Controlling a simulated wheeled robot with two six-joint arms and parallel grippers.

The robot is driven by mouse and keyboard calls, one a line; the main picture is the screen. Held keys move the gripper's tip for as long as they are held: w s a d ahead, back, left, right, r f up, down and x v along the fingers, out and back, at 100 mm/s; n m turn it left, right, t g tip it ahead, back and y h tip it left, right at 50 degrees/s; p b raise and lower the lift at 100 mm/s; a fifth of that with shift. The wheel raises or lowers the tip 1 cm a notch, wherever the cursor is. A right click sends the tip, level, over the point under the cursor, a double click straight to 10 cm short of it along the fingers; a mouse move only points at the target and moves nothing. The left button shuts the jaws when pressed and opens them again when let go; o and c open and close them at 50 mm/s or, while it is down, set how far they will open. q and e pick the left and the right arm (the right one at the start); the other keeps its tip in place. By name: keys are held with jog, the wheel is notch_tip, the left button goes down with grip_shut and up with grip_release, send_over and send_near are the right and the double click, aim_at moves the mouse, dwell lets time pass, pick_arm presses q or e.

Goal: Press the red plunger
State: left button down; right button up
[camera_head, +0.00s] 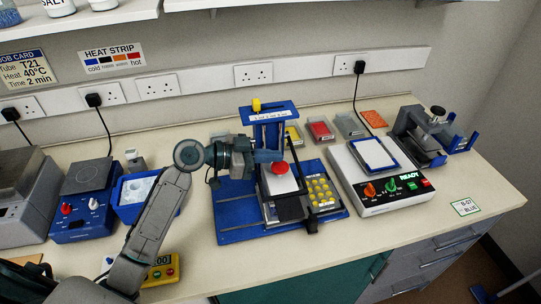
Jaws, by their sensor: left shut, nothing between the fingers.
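The red plunger (281,168) is a round red cap on a pale block in the blue pipette stand (236,221), near the middle of the bench. My left arm reaches in from the lower left. My left gripper (272,157) is shut and empty, just above the red plunger in the picture, beside the blue upright frame. Whether its tips touch the plunger, I cannot tell. My right gripper is not in view.
The blue frame with a yellow knob (256,104) rises behind the plunger. A tray of yellow caps (320,192) sits to its right. A white device reading READY (385,204) stands farther right. A blue-fronted heater (82,212) stands left. The bench's front right is mostly clear.

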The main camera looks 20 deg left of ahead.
aim_at(270, 179)
pick_arm(q)
jog(key=shift+s+f, duration=0.1)
jog(key=shift+f, duration=0.8)
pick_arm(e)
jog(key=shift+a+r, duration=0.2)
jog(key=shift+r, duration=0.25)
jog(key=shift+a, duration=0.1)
